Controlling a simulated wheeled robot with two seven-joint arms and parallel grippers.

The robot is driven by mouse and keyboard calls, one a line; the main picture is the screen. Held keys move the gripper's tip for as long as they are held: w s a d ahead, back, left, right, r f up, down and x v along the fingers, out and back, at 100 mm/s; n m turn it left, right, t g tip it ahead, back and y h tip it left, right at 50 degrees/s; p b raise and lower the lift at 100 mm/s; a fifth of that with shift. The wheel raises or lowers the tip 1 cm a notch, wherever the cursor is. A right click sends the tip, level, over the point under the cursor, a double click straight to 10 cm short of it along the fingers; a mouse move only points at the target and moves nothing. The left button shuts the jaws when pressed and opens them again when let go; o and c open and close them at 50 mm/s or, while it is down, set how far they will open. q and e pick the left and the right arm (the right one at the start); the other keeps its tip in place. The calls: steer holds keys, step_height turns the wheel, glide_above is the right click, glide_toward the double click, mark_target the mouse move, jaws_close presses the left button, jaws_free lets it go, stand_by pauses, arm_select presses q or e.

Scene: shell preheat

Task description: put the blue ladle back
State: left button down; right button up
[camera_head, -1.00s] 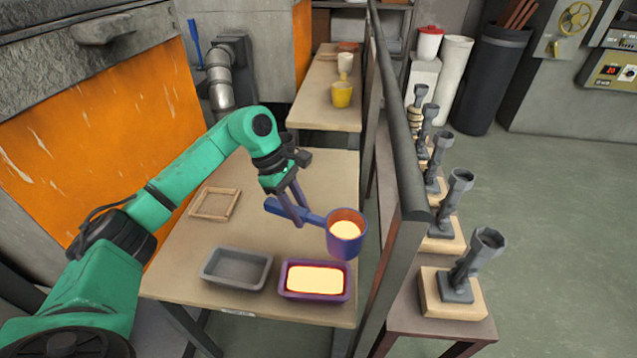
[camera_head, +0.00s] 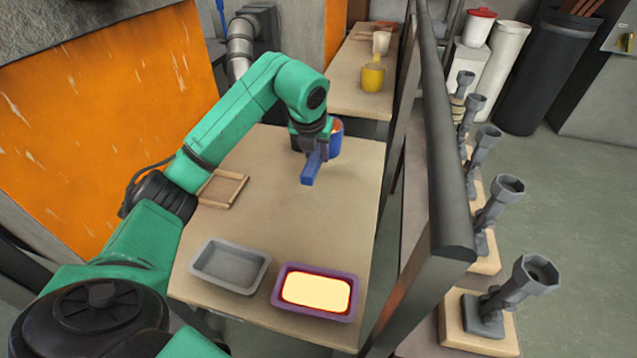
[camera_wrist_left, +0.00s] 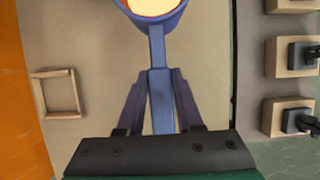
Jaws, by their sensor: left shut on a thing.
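The blue ladle (camera_head: 335,141) is held by its handle in my left gripper (camera_head: 315,160), over the far part of the table. Its cup points away from the gripper and is partly hidden behind it in the head view. In the left wrist view the ladle (camera_wrist_left: 157,62) has its handle between the two fingers of my left gripper (camera_wrist_left: 160,95), and glowing orange and pale content shows in the cup at the top edge. My right gripper is not in view.
A grey tray (camera_head: 205,262) and a purple tray (camera_head: 352,312) with glowing content stand at the table's near edge. A wooden frame (camera_head: 238,192) lies left. A tall partition (camera_head: 446,150) bounds the right side. A yellow cup (camera_head: 373,77) stands on the table behind.

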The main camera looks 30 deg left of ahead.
mark_target(312, 163)
arm_select(q)
step_height(312, 163, down, 10)
steer(key=shift+r, duration=0.25)
steer(key=c, duration=0.6)
jaws_free()
steer(key=shift+o, duration=0.2)
steer(key=v, duration=1.2)
steer(key=shift+r, duration=0.1)
